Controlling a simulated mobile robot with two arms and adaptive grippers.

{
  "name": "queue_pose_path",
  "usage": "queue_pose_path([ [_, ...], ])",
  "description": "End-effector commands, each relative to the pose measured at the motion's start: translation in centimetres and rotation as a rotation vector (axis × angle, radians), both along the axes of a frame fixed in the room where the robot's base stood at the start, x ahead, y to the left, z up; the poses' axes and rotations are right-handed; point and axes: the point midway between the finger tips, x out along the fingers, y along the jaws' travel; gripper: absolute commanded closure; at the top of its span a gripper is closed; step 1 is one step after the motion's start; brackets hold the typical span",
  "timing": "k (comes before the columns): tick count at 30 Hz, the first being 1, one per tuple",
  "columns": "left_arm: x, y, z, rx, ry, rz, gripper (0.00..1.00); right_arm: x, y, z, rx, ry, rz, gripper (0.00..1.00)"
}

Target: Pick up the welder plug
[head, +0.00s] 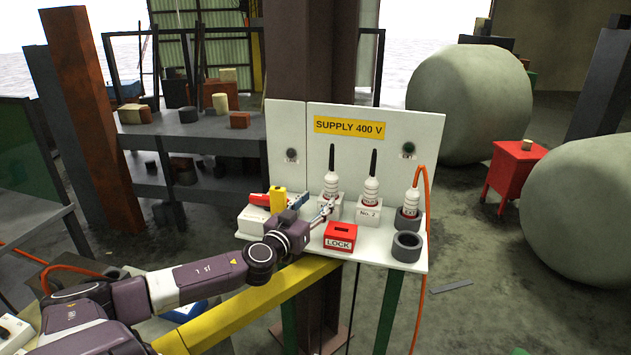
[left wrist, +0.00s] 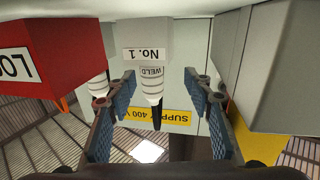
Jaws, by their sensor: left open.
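The welder plug (head: 331,184), white with a black tip, stands upright in the white block at the left of the supply panel. In the left wrist view the plug (left wrist: 151,86) reads "WELD" and sits at the block marked "No. 1" (left wrist: 144,54). My left gripper (head: 324,210) is open just in front of it. In the left wrist view its two blue-padded fingers (left wrist: 160,80) stand on either side of the plug, with a visible gap each side. My right gripper is not in view.
A similar plug (head: 371,188) stands on block No. 2; another (head: 411,202) with an orange cable sits in a grey ring. A red LOCK box (head: 340,237), an empty grey ring (head: 407,247) and a yellow item (head: 278,199) share the white shelf. The "SUPPLY 400 V" panel (head: 290,125) rises behind.

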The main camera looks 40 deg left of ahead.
Motion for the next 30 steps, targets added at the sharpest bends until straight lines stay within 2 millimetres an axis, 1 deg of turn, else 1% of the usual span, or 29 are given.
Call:
queue_pose_path([
  [2,0.3,0.1,0.1,-0.001,-0.001,0.000,0.53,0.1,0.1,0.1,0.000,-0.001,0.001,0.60],
  [4,0.9,0.2,0.2,-0.001,-0.003,0.001,0.53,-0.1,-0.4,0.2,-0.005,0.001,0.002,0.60],
  [10,2.2,0.6,0.3,0.000,-0.002,0.000,0.53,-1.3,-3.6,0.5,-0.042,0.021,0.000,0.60],
  [13,2.5,0.7,0.2,-0.001,-0.001,-0.001,0.53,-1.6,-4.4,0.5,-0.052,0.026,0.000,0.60],
  [15,2.7,0.8,0.3,0.000,-0.001,0.000,0.53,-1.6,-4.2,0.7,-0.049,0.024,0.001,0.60],
  [17,3.0,0.8,0.6,0.000,-0.002,0.000,0.53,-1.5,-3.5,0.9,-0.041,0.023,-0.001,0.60],
  [21,4.3,1.1,1.3,-0.001,-0.004,0.001,0.53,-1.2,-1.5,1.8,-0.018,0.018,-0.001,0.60],
  [23,4.9,1.2,1.6,-0.001,-0.003,0.000,0.53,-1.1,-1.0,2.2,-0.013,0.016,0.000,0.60],
  [25,5.6,1.3,1.8,0.000,-0.003,-0.001,0.53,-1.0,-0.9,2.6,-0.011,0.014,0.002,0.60],
  [30,7.0,1.9,1.4,-0.001,-0.002,0.001,0.53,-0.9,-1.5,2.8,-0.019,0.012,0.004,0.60],
])
